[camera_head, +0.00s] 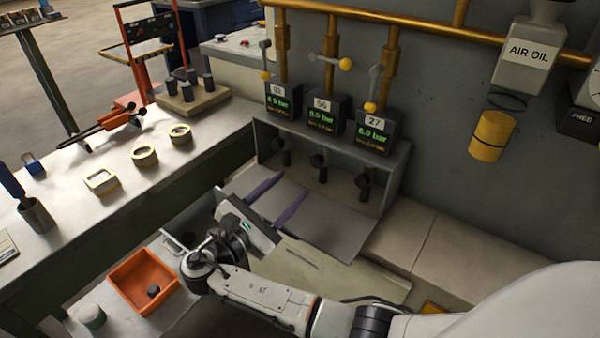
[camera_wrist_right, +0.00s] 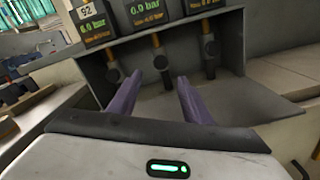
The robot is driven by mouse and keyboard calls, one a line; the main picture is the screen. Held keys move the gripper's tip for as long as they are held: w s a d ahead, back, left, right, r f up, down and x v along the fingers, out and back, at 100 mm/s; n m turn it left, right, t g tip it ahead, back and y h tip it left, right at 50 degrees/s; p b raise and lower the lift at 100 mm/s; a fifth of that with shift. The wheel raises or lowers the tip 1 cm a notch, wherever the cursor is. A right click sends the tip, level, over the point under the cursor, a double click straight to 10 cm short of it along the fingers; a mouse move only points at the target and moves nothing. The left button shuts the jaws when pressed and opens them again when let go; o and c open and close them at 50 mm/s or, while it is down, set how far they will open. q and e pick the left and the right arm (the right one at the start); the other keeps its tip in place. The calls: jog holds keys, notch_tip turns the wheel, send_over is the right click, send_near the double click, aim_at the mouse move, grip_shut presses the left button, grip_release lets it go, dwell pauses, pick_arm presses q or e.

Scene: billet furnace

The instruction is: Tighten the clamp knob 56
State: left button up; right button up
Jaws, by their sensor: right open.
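The unit labelled 56 (camera_head: 322,109) is the middle one of three on top of a grey open-fronted box. Below it inside the box hangs a dark clamp knob (camera_head: 319,168), which also shows in the right wrist view (camera_wrist_right: 160,61). My right gripper (camera_head: 292,184) is open and empty, its two purple fingers spread and pointing into the box, short of the knobs. In the right wrist view the middle knob appears between the fingertips (camera_wrist_right: 160,77), with a gap beyond them. My left gripper is not in view.
Similar knobs hang on the left (camera_head: 283,157) and right (camera_head: 363,184), under the neighbouring units; the right unit is labelled 27 (camera_head: 373,130). The box side wall (camera_head: 388,187) bounds the right. A workbench (camera_head: 120,150) with rings stands at left, an orange bin (camera_head: 128,268) below it.

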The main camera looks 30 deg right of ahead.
aim_at(315, 164)
jog(key=n, duration=0.1)
jog(key=n+p, duration=0.1)
jog(key=n, duration=0.2)
jog(key=shift+w+d+r, duration=0.1)
jog(key=shift+d+r, duration=0.2)
jog(key=shift+d, duration=0.1)
jog(key=shift+d+f+n+p, duration=0.1)
jog(key=shift+d+n+p, duration=0.2)
jog(key=shift+n, duration=0.4)
jog(key=shift+w+d+f, duration=0.1)
jog(key=x, duration=1)
jog(key=shift+c, duration=0.3)
jog(key=c, duration=1)
